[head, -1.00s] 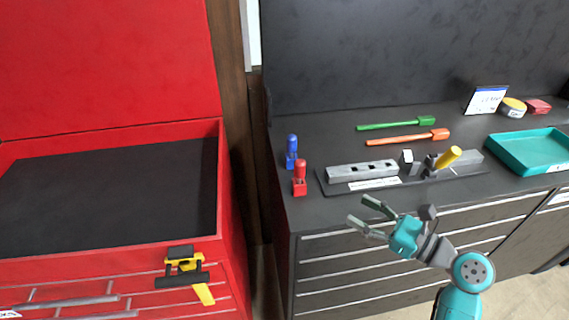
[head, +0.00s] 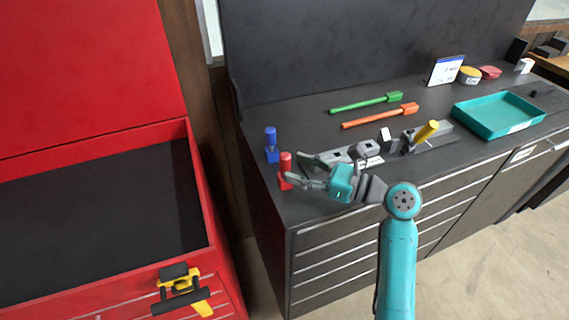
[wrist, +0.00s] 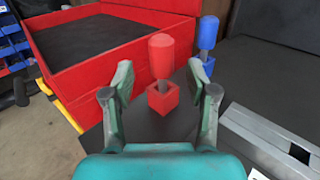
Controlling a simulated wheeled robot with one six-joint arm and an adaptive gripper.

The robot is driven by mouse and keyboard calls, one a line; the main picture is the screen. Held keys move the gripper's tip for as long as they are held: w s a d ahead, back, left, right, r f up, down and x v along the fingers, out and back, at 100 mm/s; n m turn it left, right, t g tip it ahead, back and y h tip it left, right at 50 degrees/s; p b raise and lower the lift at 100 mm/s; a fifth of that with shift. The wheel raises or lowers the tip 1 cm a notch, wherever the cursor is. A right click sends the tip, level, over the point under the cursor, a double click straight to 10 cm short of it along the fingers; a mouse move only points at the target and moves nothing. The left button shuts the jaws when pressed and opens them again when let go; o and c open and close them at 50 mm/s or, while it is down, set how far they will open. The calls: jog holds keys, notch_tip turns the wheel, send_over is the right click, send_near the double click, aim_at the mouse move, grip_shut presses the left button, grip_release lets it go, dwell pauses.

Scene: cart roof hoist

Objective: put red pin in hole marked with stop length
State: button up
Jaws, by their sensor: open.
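The red pin (head: 285,162) stands upright in a small red block (head: 285,182) near the bench's front left corner. In the wrist view the red pin (wrist: 161,54) rises from its block (wrist: 163,97), between and beyond my open fingers. My gripper (head: 296,170) is open and close to the pin; I see no contact. The grey fixture with square holes (head: 338,156) lies to the right, partly hidden behind my gripper. It shows partly in the wrist view (wrist: 265,145). A white label (head: 370,163) lies in front of the fixture; its text is too small to read.
A blue pin in a blue block (head: 271,145) stands behind the red one. A yellow-handled clamp (head: 426,132) is at the fixture's right end. Green (head: 366,103) and orange (head: 380,116) tools lie behind; a teal tray (head: 498,132) is right. A red chest (head: 207,255) stands left.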

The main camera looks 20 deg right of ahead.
aim_at(285, 163)
jog(key=x, duration=0.4)
jog(key=shift+w, duration=0.15)
grip_shut()
